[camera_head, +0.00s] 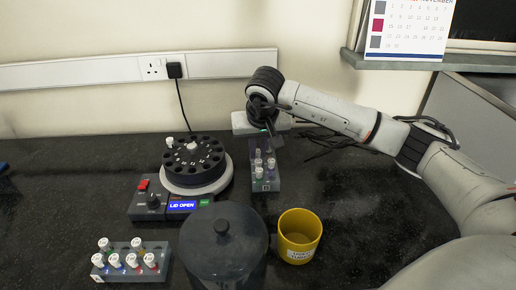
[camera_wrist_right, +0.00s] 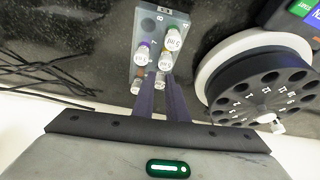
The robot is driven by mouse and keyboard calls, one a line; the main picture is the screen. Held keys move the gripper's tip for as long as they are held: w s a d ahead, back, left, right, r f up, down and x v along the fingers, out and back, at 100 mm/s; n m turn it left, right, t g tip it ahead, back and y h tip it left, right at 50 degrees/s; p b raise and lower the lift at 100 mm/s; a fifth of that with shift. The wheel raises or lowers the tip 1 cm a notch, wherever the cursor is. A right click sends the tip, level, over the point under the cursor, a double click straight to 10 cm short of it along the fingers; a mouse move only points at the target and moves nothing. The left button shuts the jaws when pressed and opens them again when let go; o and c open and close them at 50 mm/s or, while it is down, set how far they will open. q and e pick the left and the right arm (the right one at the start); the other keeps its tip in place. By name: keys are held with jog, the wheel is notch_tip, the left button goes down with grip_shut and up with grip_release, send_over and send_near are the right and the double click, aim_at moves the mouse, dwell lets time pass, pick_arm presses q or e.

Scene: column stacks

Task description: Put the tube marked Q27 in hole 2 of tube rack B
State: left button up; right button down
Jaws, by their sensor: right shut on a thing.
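A grey tube rack (camera_head: 268,183) with several capped tubes stands right of the centrifuge. My right gripper (camera_head: 268,132) is over the rack's far end. In the right wrist view its fingers (camera_wrist_right: 161,82) are shut on a white-capped tube (camera_wrist_right: 159,80) among the rack's tubes. Whether that tube is seated or lifted, I cannot tell. I cannot read Q27 on any cap. My left gripper is out of view.
The centrifuge (camera_head: 194,188) is open, with one white-capped tube (camera_head: 170,142) in its black rotor. Its dark lid (camera_head: 222,252) lies in front, beside a yellow pot (camera_head: 300,236). A second rack (camera_head: 126,249) with several tubes stands front left. Cables lie right of the gripper.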

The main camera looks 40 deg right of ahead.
jog(key=shift+f, duration=0.1)
jog(key=c, duration=1.4)
grip_release()
jog(key=shift+o, duration=0.2)
notch_tip(320, 180, up, 6)
jog(key=p, duration=0.4)
